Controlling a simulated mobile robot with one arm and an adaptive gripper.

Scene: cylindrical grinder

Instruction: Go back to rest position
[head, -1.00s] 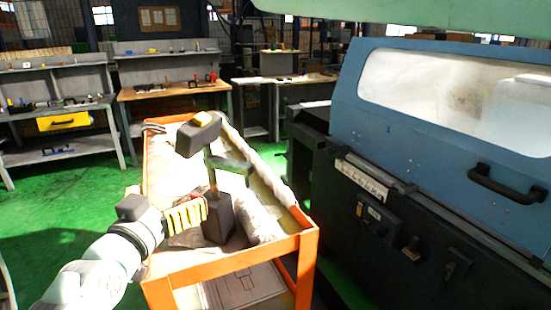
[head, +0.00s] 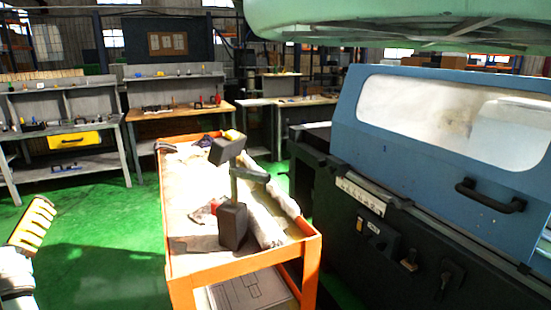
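My gripper (head: 35,226) is at the far left edge of the head view, with yellow ribbed finger pads pointing up. It is over the green floor, clear of the orange cart (head: 240,264) and touching nothing that I can see. Only one side of the fingers shows, so their opening cannot be made out. A dark device (head: 233,222) with a block-like base, a post and a tilted head stands on the cart top, apart from my gripper.
A blue grinder (head: 430,135) with a window and black handle (head: 490,196) fills the right side. Workbenches (head: 175,112) line the back, one with a yellow drawer (head: 75,140). A pale green overhang (head: 400,22) crosses the top right. Green floor (head: 100,235) lies open left of the cart.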

